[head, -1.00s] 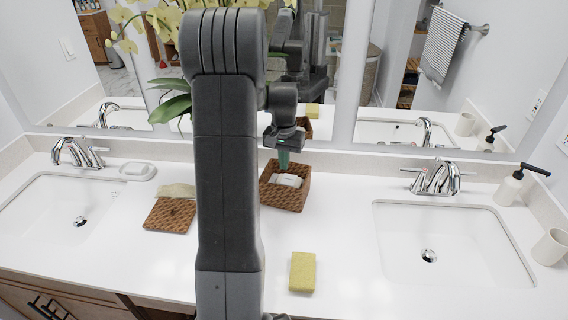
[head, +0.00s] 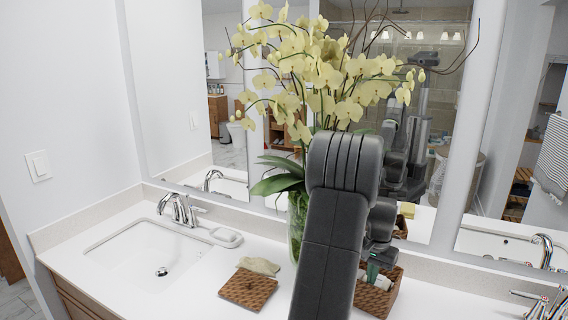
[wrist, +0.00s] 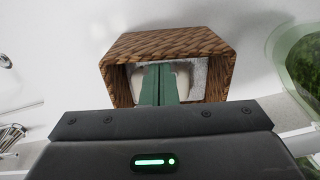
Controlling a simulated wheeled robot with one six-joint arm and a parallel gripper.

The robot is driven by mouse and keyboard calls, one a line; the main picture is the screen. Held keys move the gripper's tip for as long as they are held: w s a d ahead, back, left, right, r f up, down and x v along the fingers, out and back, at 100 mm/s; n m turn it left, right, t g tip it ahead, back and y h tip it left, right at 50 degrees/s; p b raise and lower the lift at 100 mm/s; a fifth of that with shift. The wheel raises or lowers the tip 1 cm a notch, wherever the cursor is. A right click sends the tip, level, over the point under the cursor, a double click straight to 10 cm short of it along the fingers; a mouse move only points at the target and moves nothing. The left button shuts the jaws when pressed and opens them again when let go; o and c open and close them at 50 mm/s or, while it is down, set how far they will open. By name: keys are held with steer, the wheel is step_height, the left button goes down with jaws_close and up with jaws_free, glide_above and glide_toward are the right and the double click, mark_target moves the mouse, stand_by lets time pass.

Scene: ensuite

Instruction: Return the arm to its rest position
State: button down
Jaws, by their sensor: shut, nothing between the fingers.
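My gripper (head: 372,270) is at the wicker basket on the counter, behind my dark arm link in the head view. In the wrist view its green fingers (wrist: 158,86) are shut together with nothing between them, and they point at the open wicker basket (wrist: 222,82). The basket also shows in the head view (head: 378,302). White items (wrist: 184,78) lie inside it, partly hidden by the fingers. I cannot tell whether the fingertips are inside the basket or just above it.
A glass vase with yellow orchids (head: 318,80) stands close to my arm. A woven square lid (head: 248,290) with a pale cloth (head: 260,266), a soap dish (head: 226,237) and a sink (head: 155,250) are to the left. A mirror is behind.

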step_height(320, 180, down, 4)
steer(key=shift+r+b, duration=0.25)
steer(key=shift+b, duration=0.5)
steer(key=shift+w+d+r+p, duration=0.15)
steer(key=shift+r+p, duration=0.15)
steer(key=shift+p, duration=0.05)
steer(key=shift+w+d+f, duration=0.1)
steer(key=shift+w+d, duration=0.05)
steer(key=shift+w, duration=0.1)
